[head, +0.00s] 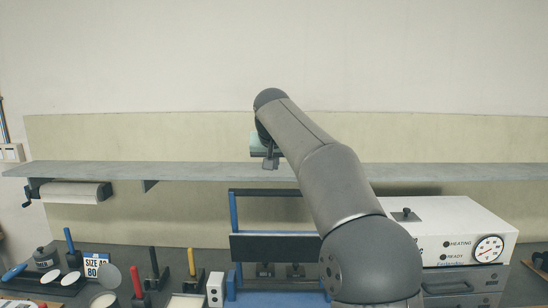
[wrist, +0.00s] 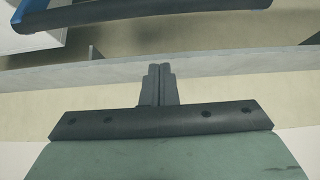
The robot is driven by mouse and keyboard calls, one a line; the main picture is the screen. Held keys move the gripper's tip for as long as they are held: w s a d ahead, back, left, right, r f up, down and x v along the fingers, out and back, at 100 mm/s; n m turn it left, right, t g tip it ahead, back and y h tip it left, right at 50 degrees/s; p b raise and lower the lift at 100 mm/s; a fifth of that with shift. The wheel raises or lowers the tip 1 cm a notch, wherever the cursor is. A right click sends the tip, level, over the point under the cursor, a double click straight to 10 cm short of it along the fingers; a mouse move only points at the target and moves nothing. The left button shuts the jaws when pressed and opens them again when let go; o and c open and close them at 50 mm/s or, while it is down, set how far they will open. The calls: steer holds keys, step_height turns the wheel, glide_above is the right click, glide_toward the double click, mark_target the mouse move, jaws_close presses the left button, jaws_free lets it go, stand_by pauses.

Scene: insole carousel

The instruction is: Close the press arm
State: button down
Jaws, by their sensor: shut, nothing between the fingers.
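The press (head: 232,262) is a blue frame in the lower middle of the head view, with a black panel (head: 272,247) across it. Its dark crossbar (head: 265,192) is raised on blue side arms, just below the shelf. A dark bar with a blue end, likely this crossbar, runs along the top of the wrist view (wrist: 150,13). My gripper (head: 270,166) points down in front of the shelf, above the crossbar and apart from it. In the wrist view its two fingers (wrist: 160,68) are together and empty. My arm hides the press's right side.
A grey shelf (head: 120,169) runs along the wall behind. A white heater (head: 462,222) with a dial stands right of the press. Red, black and yellow-handled tools, a size sign (head: 95,266) and a small white box (head: 215,289) crowd the bench at left.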

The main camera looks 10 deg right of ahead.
step_height(320, 180, down, 5)
steer(key=shift+s+f, duration=0.1)
steer(key=shift+f, duration=0.1)
steer(key=shift+s, duration=0.15)
stand_by(0.3)
